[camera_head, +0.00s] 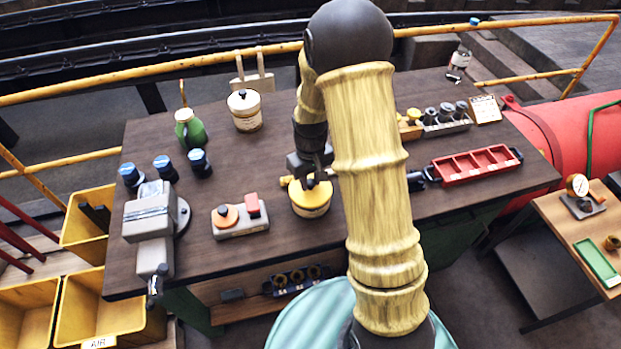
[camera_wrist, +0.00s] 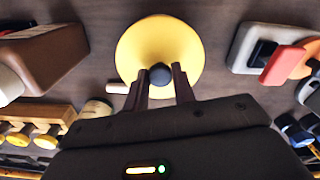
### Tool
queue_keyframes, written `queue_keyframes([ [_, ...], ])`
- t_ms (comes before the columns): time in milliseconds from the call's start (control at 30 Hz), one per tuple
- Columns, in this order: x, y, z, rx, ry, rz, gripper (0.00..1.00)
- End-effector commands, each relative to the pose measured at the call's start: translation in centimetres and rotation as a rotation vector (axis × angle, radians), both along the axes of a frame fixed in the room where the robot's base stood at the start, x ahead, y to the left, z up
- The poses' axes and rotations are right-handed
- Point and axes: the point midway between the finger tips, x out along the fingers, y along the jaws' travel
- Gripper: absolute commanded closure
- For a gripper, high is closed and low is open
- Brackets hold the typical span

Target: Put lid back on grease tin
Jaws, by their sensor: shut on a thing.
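The grease tin (camera_head: 311,208), a round tin with a pale label, stands on the dark workbench under my gripper. A yellow lid (camera_head: 318,193) with a dark knob is over its top; in the wrist view the lid (camera_wrist: 160,38) is a yellow disc that hides the tin. My gripper (camera_wrist: 161,76) is shut on the lid's dark knob (camera_wrist: 160,73); in the head view the gripper (camera_head: 308,180) is partly hidden by my arm. The lid looks level and in line with the tin. I cannot tell whether it is fully seated.
A cream tin (camera_head: 245,122) and a green bottle (camera_head: 190,132) stand at the back left. A control box (camera_head: 240,228) with orange and red buttons lies left of the grease tin. A red tray (camera_head: 475,166) lies right. A vise (camera_head: 150,218) is at the left edge.

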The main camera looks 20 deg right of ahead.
Motion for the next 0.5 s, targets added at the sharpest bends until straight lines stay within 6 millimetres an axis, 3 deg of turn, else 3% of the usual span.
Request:
queue_keyframes([
  [400,0.02,0.0,-0.01,0.0,0.0,0.0,0.97],
  [433,0.02,0.0,-0.01,0.0,0.0,0.0,0.68],
  [500,0.02,0.0,-0.01,0.0,0.0,0.0,0.54],
])
